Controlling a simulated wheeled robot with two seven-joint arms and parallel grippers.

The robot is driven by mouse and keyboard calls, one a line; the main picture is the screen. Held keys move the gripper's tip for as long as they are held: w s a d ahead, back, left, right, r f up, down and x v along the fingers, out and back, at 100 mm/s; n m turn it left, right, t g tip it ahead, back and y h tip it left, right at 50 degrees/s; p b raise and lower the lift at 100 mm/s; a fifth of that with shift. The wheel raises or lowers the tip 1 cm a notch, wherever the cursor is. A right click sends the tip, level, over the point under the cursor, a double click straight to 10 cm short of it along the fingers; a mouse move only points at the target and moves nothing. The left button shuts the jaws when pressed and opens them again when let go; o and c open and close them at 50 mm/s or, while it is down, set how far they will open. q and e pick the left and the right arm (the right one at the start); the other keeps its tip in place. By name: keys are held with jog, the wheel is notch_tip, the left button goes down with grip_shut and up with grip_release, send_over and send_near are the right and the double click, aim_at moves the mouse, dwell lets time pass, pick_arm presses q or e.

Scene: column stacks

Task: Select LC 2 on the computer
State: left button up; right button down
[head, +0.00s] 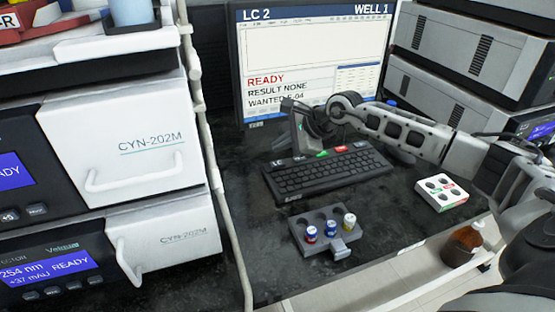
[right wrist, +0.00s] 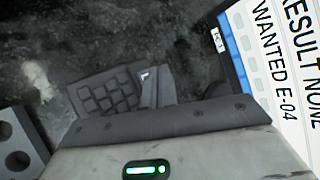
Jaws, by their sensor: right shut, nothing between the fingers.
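The computer monitor (head: 310,50) shows "LC 2" at top left, "WELL 1" at top right, then "READY", "RESULT NONE" and "WANTED E-04". Part of the screen shows in the right wrist view (right wrist: 285,60). The black keyboard (head: 325,175) lies below it, with a key marked LC (head: 279,162) at its back left and red and green keys along its back edge. My right gripper (head: 302,146) is shut and empty above the keyboard's back left, before the monitor. In the right wrist view its fingers (right wrist: 156,86) cover part of the keyboard (right wrist: 105,92). My left gripper is not in view.
A grey vial holder (head: 325,252) with several capped vials stands in front of the keyboard. A white block with round wells (head: 441,192) sits to the right. White instrument units (head: 125,150) stand at left, grey ones (head: 470,50) at back right.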

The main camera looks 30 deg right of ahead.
aim_at(282, 164)
jog(key=shift+r+p, duration=0.7)
jog(key=shift+r, duration=0.85)
jog(key=shift+s+f, duration=0.1)
jog(key=shift+f, duration=0.05)
dwell(0.6)
